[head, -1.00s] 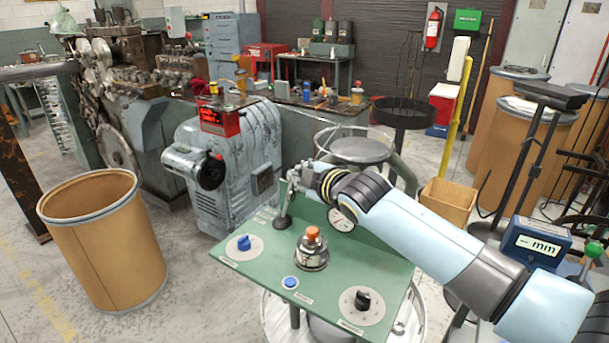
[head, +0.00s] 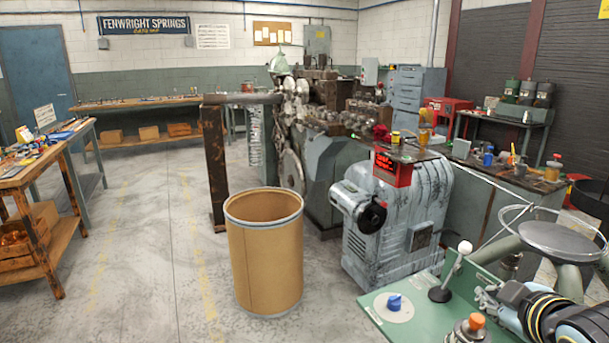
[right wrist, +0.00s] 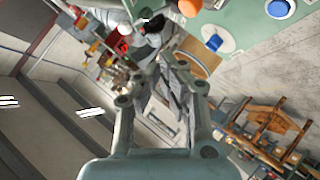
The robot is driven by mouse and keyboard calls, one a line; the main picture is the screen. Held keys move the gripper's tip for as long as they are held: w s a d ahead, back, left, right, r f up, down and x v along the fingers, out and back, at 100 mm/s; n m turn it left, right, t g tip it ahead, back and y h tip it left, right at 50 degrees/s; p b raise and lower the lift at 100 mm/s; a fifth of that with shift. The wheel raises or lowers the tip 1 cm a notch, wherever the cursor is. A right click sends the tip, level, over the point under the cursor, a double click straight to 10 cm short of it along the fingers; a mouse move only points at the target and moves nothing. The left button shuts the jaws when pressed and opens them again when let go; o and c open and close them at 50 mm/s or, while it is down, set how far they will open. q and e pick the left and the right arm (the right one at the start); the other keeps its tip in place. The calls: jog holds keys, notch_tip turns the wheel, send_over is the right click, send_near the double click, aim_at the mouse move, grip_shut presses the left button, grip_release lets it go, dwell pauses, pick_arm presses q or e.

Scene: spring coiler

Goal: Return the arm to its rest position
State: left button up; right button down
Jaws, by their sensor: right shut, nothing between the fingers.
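My right arm enters the head view at the bottom right. Its gripper (head: 486,298) is shut and empty, just right of the white-balled lever (head: 464,248) on the green control panel (head: 378,303). I cannot tell whether it touches the lever. The blue knob (head: 394,302) is at the panel's left, and the orange-topped control (head: 476,322) is partly cut off below the gripper. In the right wrist view, the gripper's fingers (right wrist: 172,78) come together with nothing held, and the panel's blue knob (right wrist: 215,43) shows beyond them. My left gripper is not in view.
The grey spring machine (head: 400,225) with a red display (head: 393,170) stands behind the panel. A brown drum (head: 265,255) stands left of it. Open floor lies farther left, before a workbench (head: 45,165).

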jog(key=s+a+m+g+y, duration=0.1)
jog(key=s+a+m+g, duration=0.25)
jog(key=s, duration=0.95)
jog(key=s+a+m+g, duration=0.3)
jog(key=s+m+g, duration=0.1)
jog(key=s, duration=0.9)
notch_tip(320, 180, down, 34)
jog(key=s+d+g+b, duration=0.1)
jog(key=d+g+b, duration=0.15)
jog(key=b, duration=0.65)
jog(key=s+f+b, duration=0.4)
jog(key=s+f, duration=0.5)
jog(key=f, duration=0.3)
jog(key=s+d+f+b, duration=0.1)
jog(key=s+f+b, duration=0.3)
jog(key=s+f, duration=0.6)
notch_tip(320, 180, down, 3)
jog(key=shift+s+f, duration=0.15)
jog(key=shift+f, duration=0.05)
